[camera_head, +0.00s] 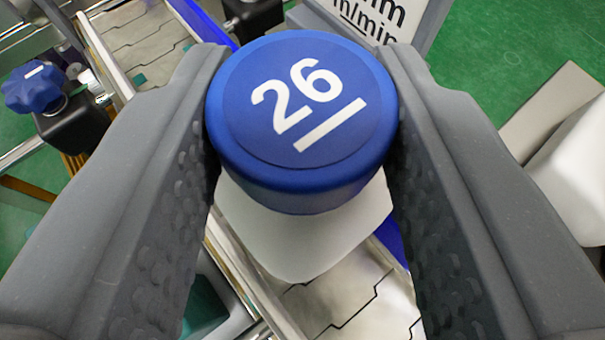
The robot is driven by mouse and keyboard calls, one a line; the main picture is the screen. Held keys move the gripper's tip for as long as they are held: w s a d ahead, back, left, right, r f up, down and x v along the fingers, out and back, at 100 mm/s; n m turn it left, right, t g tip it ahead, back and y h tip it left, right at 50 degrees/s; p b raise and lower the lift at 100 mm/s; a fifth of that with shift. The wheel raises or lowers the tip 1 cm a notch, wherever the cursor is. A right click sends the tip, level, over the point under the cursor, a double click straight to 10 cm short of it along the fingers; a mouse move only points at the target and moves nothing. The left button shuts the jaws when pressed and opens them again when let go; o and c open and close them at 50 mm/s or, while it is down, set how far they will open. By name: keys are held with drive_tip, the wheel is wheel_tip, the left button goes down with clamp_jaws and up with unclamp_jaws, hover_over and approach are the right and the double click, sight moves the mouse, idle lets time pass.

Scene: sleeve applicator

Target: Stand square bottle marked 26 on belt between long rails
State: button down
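The square bottle marked 26 has a round blue cap (300,115) with a white 26 and an underline, and a white body (300,232) below it. My gripper (300,125) is shut on the bottle at the cap, one grey finger on each side. The belt (375,300), made of pale interlocking plates, runs diagonally beneath the bottle. It shows again at the upper left. A metal rail (250,285) runs along its left side and a blue strip (390,238) along its right. The bottle's base is hidden, so I cannot tell whether it touches the belt.
A blue star knob (35,87) on a black clamp (75,130) stands at the left. A white sign (385,15) with black "m/min" text is at the top. A white block (575,180) is at the right. Green floor (500,60) shows beyond.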

drive_tip(key=shift+f, duration=1.4)
drive_tip(key=c, duration=1)
unclamp_jaws()
drive_tip(key=shift+s+r, duration=0.25)
drive_tip(key=shift+s, duration=0.1)
drive_tip(key=v, duration=1.1)
drive_tip(key=shift+b, duration=0.3)
drive_tip(key=shift+s+r, duration=0.1)
drive_tip(key=shift+r, duration=0.05)
